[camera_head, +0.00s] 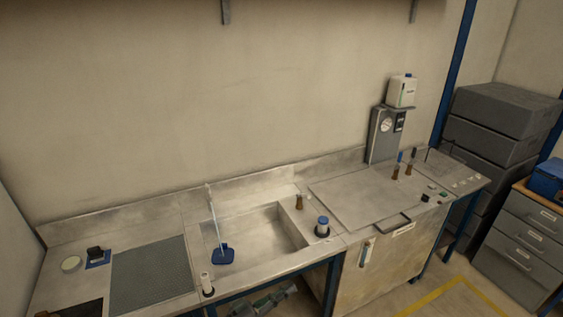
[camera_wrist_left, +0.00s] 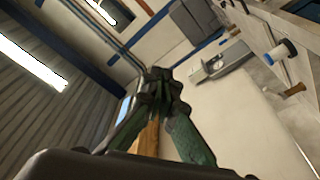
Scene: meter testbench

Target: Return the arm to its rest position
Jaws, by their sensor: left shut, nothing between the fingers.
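My left gripper (camera_head: 270,300) shows low in the head view, in front of the bench and below the sink, partly cut by the lower edge. In the left wrist view its green fingers (camera_wrist_left: 160,82) come together at the tips, shut with nothing seen between them. It appears clear of the bench. My right gripper is in neither view.
A steel bench with a sink (camera_head: 262,245) runs along the wall. A gauge panel (camera_head: 384,135) carries a white canister (camera_head: 402,91). Grey drawers (camera_head: 520,245) stand at the right. Floor with yellow line (camera_head: 440,297) lies in front.

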